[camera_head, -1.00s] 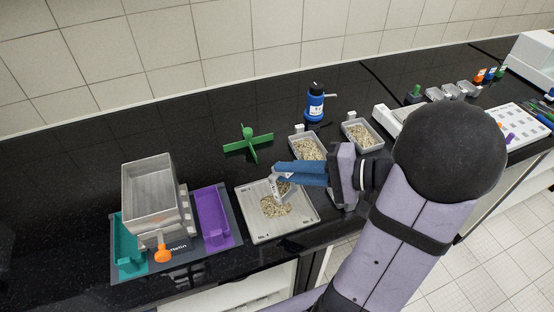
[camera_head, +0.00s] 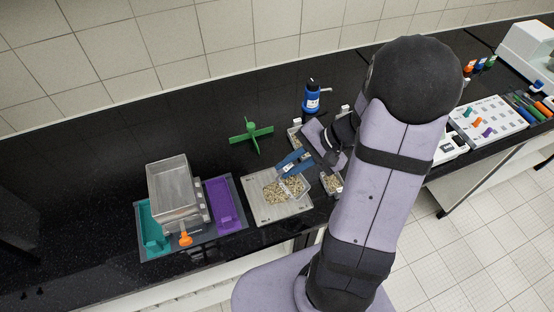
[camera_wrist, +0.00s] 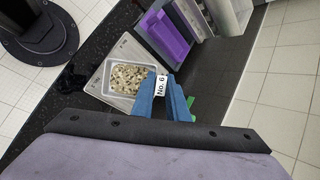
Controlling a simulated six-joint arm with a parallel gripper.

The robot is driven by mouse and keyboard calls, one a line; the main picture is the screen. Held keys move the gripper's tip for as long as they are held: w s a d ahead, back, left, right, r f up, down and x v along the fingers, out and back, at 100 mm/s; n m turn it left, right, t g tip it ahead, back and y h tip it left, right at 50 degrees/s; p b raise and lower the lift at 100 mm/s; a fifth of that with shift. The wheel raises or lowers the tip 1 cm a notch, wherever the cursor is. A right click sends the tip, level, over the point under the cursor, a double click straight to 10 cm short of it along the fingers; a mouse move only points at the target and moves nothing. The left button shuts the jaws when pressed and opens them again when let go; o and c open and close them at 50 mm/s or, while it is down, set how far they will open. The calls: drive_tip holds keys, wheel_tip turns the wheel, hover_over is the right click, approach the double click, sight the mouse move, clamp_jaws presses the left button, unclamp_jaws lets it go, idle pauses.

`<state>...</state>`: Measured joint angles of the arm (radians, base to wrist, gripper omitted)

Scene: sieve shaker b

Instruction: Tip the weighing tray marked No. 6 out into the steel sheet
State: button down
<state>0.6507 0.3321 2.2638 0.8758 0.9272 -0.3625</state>
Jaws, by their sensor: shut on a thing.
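The weighing tray marked No. 6 is a small pale grey tray of light, speckled grains; its label (camera_wrist: 160,85) and walls (camera_wrist: 109,78) show in the wrist view. My gripper (camera_wrist: 162,96) is shut on its labelled end. In the head view the blue jaws (camera_head: 285,170) reach down to it. The tray is over the steel sheet (camera_head: 265,206), a light grey shallow plate, which also shows in the wrist view (camera_wrist: 128,48). Grains (camera_head: 285,191) show within the sheet's outline. I cannot tell whether the tray touches the sheet or whether any grains lie on it.
A sieve box (camera_head: 172,190) with an orange knob stands left, between teal (camera_head: 152,232) and purple (camera_head: 224,205) trays. A green cross-shaped piece (camera_head: 251,134) and a blue bottle (camera_head: 312,97) stand behind. Other weighing trays (camera_head: 334,183) are partly hidden by my arm.

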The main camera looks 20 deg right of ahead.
drive_tip(key=r+g+h+p, duration=0.1)
drive_tip(key=p, duration=0.3)
drive_tip(key=shift+r, duration=0.1)
drive_tip(key=shift+w+f+g+b, duration=0.1)
drive_tip(key=shift+f+g+b, duration=0.15)
drive_tip(key=shift+g+b, duration=0.2)
drive_tip(key=shift+r+m+g+h, duration=0.3)
drive_tip(key=shift+g+h, duration=0.25)
drive_tip(key=shift+g, duration=0.4)
drive_tip(key=shift+r+m+g+h, duration=0.15)
drive_tip(key=shift+m+g+h, duration=0.35)
drive_tip(key=shift+g, duration=0.4)
